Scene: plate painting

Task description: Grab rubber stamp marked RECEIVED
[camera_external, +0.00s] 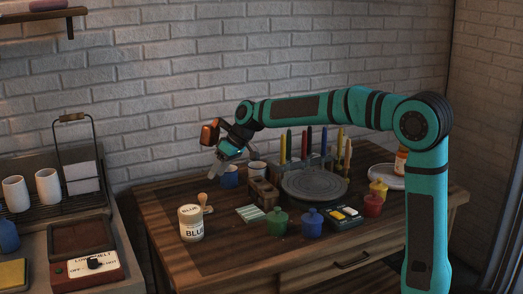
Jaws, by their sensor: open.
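A small wooden-handled object with a round knob (204,201) stands on the table just behind and right of a cream jar labelled BLUE (191,224). It looks like a rubber stamp, but no RECEIVED marking can be read at this size. Its lower part is partly hidden by the jar. My gripper (214,170) is open and empty. It points down and to the left, above the back left of the table, higher in the picture than the stamp and apart from it.
A wooden block (263,194), a grey turntable (314,184), a green pot (277,222) and a blue pot (312,223) lie to the right. The table's front left is clear.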

